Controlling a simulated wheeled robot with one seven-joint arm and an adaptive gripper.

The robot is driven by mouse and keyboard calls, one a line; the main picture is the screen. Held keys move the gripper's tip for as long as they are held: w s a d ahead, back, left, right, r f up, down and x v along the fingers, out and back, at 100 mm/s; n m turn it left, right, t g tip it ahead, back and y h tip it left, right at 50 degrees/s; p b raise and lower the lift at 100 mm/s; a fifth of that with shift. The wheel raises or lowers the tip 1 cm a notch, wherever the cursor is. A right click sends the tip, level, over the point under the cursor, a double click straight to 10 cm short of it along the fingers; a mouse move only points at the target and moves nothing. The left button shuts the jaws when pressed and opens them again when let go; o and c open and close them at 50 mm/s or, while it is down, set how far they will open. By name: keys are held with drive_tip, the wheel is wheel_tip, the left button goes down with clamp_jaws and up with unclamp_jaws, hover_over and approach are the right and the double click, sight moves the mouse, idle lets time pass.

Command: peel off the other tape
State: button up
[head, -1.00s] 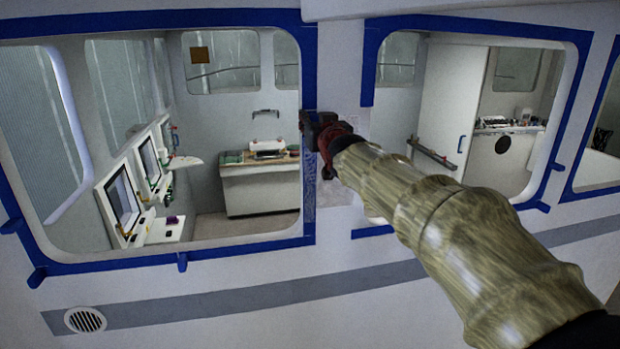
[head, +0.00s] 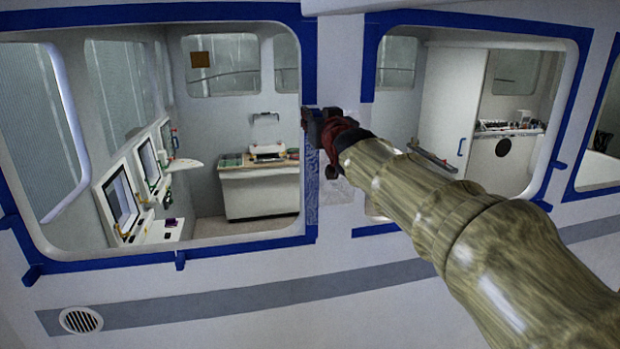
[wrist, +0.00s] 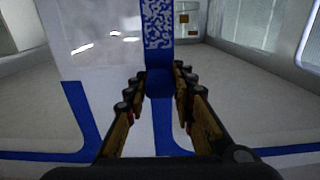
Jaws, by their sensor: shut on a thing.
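Blue tape outlines the left window; its right-hand strip (head: 309,60) runs down the pillar. Below my gripper this strip looks mottled blue and white (head: 312,190). My gripper (head: 309,125) is at this strip, about halfway down. In the wrist view, my gripper's fingers (wrist: 159,95) stand on either side of a blue tape piece (wrist: 158,82), shut on it; a mottled strip (wrist: 157,25) stretches beyond it. The right window also has blue tape (head: 369,70), with a bare gap on its left side beside my gripper. My wrist partly hides the pillar.
A glossy pale patch (wrist: 100,40) lies beside the strip in the wrist view. Through the left window show a counter (head: 258,190) and consoles with screens (head: 122,203). A round vent (head: 80,320) is low on the wall.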

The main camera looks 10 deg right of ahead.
drive_tip(key=s+b, duration=0.5)
drive_tip(key=s, duration=0.3)
idle(0.4)
